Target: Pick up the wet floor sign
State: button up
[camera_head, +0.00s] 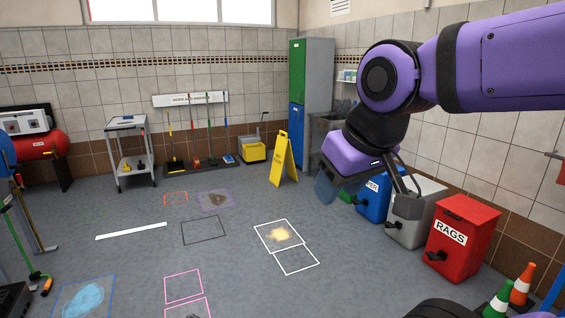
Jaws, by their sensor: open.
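The yellow wet floor sign (282,158) stands upright on the floor in the back middle of the head view, in front of the tall green and blue locker. My gripper (376,203) hangs from my purple arm on the right side of the view. It is open, with its fingers apart and nothing seen between them. It appears in front of the bins, to the right of the sign and apart from it. The sign is not covered by my arm.
Blue (372,199), grey (418,212) and red RAGS (461,239) bins line the right wall, with cones (521,285) nearer. A yellow mop bucket (253,150) and a cart (130,150) stand at the back. The middle floor, with taped outlines and spills, is free of tall objects.

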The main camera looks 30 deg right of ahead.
aim_at(282, 151)
jog(key=i+l+z, duration=0.15)
jog(key=i+l, duration=0.15)
jog(key=i, duration=0.15)
jog(key=i+l+z, duration=0.2)
jog(key=i, duration=0.25)
jog(key=i+l+z, duration=0.15)
jog(key=i, duration=0.35)
jog(key=i+l+u, duration=0.1)
jog(key=i+u, duration=0.15)
jog(key=i, duration=1.55)
jog(key=i+z, duration=0.3)
jog(key=i, duration=0.3)
jog(key=i+j+z, duration=0.1)
jog(key=i+z, duration=0.2)
jog(key=i, duration=0.35)
jog(key=i+j+z, duration=0.3)
jog(key=i, duration=0.3)
jog(key=i+l+z, duration=0.15)
jog(key=i+z, duration=0.25)
jog(key=i, duration=1.4)
jog(key=i+l+u, duration=0.45)
jog(key=i, duration=0.2)
jog(key=i+l+u, duration=0.85)
jog(key=i+l, duration=0.2)
jog(key=l, duration=0.15)
